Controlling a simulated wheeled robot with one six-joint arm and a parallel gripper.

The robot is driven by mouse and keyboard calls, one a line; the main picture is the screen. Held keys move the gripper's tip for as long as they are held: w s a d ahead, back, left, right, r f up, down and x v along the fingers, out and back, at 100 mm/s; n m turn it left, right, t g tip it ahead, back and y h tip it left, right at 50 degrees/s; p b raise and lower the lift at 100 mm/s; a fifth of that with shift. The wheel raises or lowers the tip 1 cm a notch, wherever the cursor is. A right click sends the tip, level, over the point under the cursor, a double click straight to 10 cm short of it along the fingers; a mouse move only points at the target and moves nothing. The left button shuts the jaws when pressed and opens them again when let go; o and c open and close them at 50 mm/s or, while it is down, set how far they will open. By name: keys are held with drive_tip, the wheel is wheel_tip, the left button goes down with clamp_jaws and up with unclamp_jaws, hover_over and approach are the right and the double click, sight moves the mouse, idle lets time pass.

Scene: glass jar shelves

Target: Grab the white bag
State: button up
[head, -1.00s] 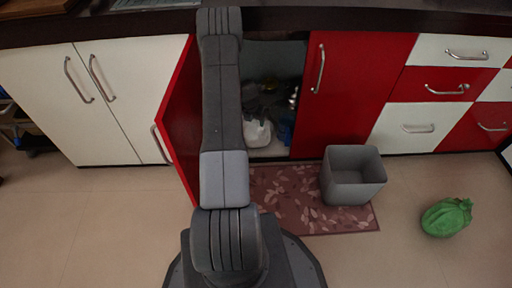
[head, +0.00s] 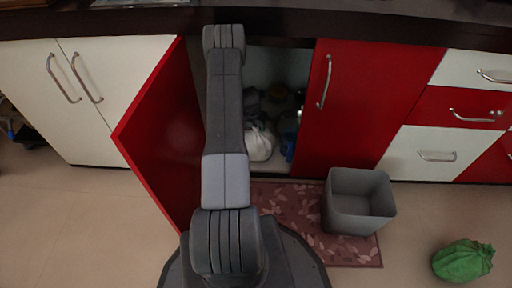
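The white bag (head: 260,143) sits low inside the open cabinet, near the front of the cabinet floor. My arm, stretched up the middle of the head view, hides the space just left of it. My gripper is not visible in the head view.
A red cabinet door (head: 163,137) stands open left of my arm; another red door (head: 357,105) is shut on the right. Dark items and a blue item (head: 288,145) lie by the bag. A grey bin (head: 358,203) stands on the patterned mat (head: 296,227). A green bag (head: 463,261) lies on bare floor.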

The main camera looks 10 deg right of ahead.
clamp_jaws()
drive_tip(key=shift+r, duration=0.1)
